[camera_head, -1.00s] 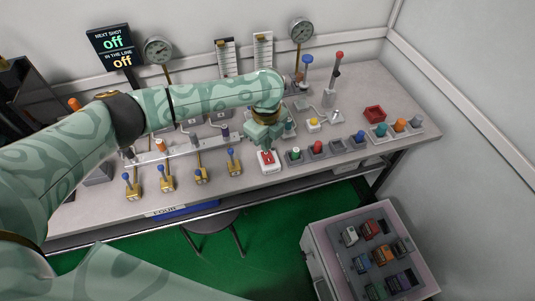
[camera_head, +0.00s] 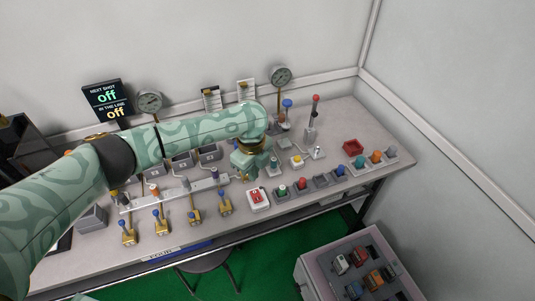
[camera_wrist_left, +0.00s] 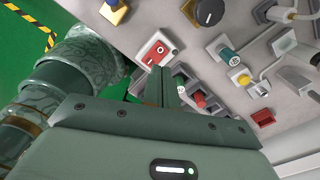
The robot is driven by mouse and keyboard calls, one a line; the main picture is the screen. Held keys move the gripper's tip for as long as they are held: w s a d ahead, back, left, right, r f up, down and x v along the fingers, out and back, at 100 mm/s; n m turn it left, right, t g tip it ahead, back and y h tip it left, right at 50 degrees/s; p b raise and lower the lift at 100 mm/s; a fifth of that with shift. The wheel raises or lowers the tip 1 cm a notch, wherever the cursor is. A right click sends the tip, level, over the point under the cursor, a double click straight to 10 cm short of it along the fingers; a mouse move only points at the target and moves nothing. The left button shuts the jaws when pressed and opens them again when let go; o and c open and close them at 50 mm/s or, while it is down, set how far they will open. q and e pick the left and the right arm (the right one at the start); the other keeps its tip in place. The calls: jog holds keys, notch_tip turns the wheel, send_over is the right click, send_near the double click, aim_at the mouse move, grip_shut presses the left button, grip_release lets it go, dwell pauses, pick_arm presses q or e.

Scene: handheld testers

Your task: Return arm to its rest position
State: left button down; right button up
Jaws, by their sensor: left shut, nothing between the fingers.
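My left arm reaches in from the left in the head view. Its gripper (camera_head: 252,172) is over the grey bench (camera_head: 345,122), just behind a white box with a red rocker switch (camera_head: 258,197). In the left wrist view the two fingers (camera_wrist_left: 162,84) are close together and hold nothing. The red switch also shows in that view (camera_wrist_left: 157,49), just beyond the fingertips; I cannot tell whether they touch it. My right gripper is not in view.
Blue-knobbed levers (camera_head: 194,213) stand left of the gripper. Coloured push buttons (camera_head: 301,183) and a red tray (camera_head: 353,147) lie to the right. A tall red-topped lever (camera_head: 312,118) and gauges (camera_head: 281,76) are behind. A cart (camera_head: 318,268) stands on the green floor.

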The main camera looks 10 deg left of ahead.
pick_arm(q)
jog(key=s+d+f+n+t+h, duration=0.3)
jog(key=s+d+f+n+h, duration=0.1)
jog(key=s+d, duration=0.8)
jog(key=s+a+r+n+t+y, duration=0.1)
jog(key=s+a+r+n+y, duration=0.25)
jog(key=a, duration=0.55)
jog(key=s+a+r+n+t+y, duration=0.1)
jog(key=s+a+n+y, duration=0.1)
jog(key=s+a+n, duration=0.55)
jog(key=s+a+r+n+t+y, duration=0.1)
jog(key=s+a+r+y, duration=0.2)
jog(key=a, duration=0.8)
jog(key=s+d+f+g+h, duration=0.1)
jog(key=s+d+f, duration=0.2)
jog(key=f, duration=1)
jog(key=s+d+f+g+h, duration=0.1)
jog(key=s+d+f+h, duration=0.1)
jog(key=f, duration=1.1)
jog(key=s+f+n+g, duration=0.1)
jog(key=s+f, duration=0.7)
jog(key=s, duration=0.2)
jog(key=s+f+n+g+h, duration=0.1)
jog(key=s+f+n+g, duration=0.1)
jog(key=s+f, duration=0.5)
jog(key=s, duration=0.3)
jog(key=shift+s+d+f, duration=0.2)
jog(key=shift+s+f, duration=0.1)
jog(key=shift+f, duration=0.05)
